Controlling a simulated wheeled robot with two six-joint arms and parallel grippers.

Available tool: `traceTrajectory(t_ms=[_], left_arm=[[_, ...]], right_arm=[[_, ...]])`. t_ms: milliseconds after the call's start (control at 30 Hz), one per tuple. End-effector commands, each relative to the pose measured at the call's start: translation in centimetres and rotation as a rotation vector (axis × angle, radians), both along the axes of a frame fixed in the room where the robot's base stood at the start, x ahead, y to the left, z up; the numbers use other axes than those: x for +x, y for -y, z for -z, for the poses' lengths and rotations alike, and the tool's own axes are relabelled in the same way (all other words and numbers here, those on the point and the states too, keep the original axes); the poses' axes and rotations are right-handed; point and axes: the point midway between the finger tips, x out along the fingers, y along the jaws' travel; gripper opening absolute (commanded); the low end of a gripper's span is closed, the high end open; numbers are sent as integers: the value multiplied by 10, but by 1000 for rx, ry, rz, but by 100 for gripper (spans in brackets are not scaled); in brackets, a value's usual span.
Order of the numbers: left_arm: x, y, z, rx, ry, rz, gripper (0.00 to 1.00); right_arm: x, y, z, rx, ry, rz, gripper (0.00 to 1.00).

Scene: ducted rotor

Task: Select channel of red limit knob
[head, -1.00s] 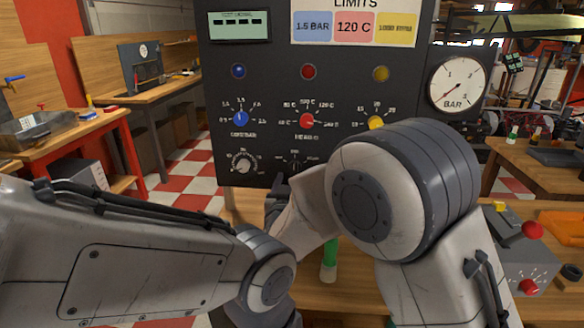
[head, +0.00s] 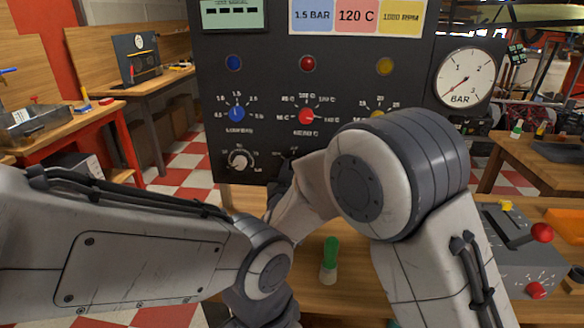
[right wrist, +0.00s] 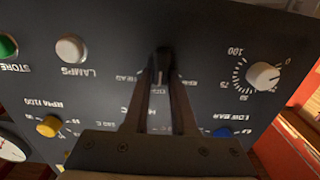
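The dark panel (head: 270,90) stands upright with the red limit knob (head: 307,116) in the middle, between the blue knob (head: 236,114) and the partly covered yellow knob. Below the red knob is a black selector knob (right wrist: 162,62), hidden by my right wrist in the head view. In the right wrist view, which shows the panel upside down, my right gripper (right wrist: 162,75) has a finger on each side of the selector knob. I cannot tell whether the fingers press on it. The gripper body covers the red knob there.
A white dial (head: 239,160) sits on the panel's lower left, and a pressure gauge (head: 465,77) on its right. A green-and-white object (head: 330,260) stands on the table near my right arm. A grey box (head: 520,250) with red knobs is at right.

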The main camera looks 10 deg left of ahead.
Motion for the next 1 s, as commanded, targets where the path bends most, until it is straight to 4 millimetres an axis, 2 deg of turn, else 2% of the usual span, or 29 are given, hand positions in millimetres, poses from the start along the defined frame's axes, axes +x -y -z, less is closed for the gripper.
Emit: traceTrajectory(t_ms=[367,1000], left_arm=[[0,0,15,0,0,0,50],[0,0,87,0,0,0,50]], right_arm=[[0,2,3,96,2,1,0],[-1,7,8,660,1,0,0]])
